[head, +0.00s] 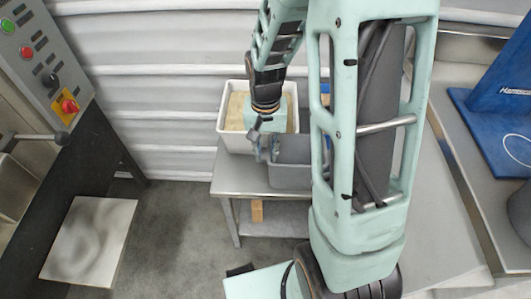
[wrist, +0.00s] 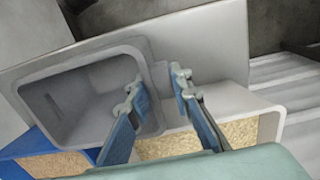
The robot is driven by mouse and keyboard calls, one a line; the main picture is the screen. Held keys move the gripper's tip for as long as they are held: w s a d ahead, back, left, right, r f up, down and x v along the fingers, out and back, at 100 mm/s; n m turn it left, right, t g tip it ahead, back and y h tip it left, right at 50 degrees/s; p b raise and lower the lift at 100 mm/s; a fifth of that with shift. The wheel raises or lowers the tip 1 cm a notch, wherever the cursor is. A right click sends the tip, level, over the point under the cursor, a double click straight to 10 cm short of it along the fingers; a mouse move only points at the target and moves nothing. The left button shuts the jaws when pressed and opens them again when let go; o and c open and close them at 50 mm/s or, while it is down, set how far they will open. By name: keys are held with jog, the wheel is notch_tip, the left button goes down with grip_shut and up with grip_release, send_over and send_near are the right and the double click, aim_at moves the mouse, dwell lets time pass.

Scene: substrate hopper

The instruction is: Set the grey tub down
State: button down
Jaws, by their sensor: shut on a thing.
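The grey tub (head: 290,176) is at the steel table, partly hidden behind my arm in the head view. In the wrist view the tub (wrist: 75,100) looks empty inside. My gripper (head: 264,148) is at the tub's left side in the head view. In the wrist view my gripper (wrist: 158,82) has one finger inside the tub and the other outside, shut on its rim wall. I cannot tell whether the tub's base touches the table or hangs just above it.
The steel table (head: 228,182) carries a white bin (head: 229,138) with tan material, close behind my gripper. A blue stand (head: 490,105) is at the right. A control panel (head: 45,60) with a lever is at the left. A pale floor plate (head: 90,240) lies below it.

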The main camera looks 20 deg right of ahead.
jog(key=c, duration=1.7)
grip_release()
jog(key=shift+c, duration=0.2)
notch_tip(320, 180, up, 12)
jog(key=p, duration=0.3)
jog(key=shift+r, duration=0.1)
